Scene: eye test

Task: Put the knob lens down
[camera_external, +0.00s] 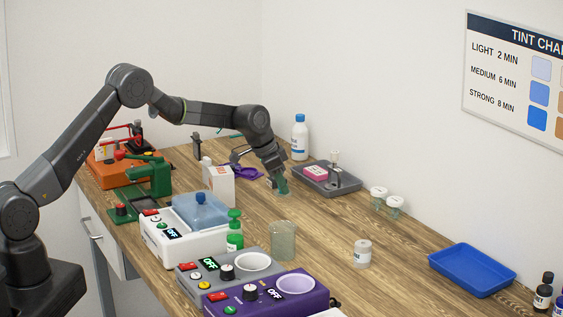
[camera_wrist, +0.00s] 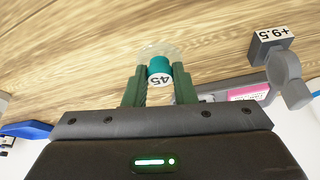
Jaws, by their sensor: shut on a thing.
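The knob lens (camera_wrist: 149,50) is a clear round disc with a teal knob and a white label reading 45. In the wrist view my gripper (camera_wrist: 158,82) has its two green fingers on either side of the knob and is shut on it. The disc lies beyond the fingertips, over the wood table. In the external view my gripper (camera_external: 280,187) points down at the middle of the table, left of the grey tray. The lens shows there only faintly at the fingertips. I cannot tell whether the disc touches the wood.
The grey tray (camera_external: 318,187) holds a pink block and a small grey stand. A white bottle (camera_external: 300,137) stands behind. A white box (camera_external: 220,186) and purple item (camera_external: 247,173) are to the left. A glass beaker (camera_external: 283,240) and jar (camera_external: 363,253) stand in front. The blue tray (camera_external: 460,277) is empty.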

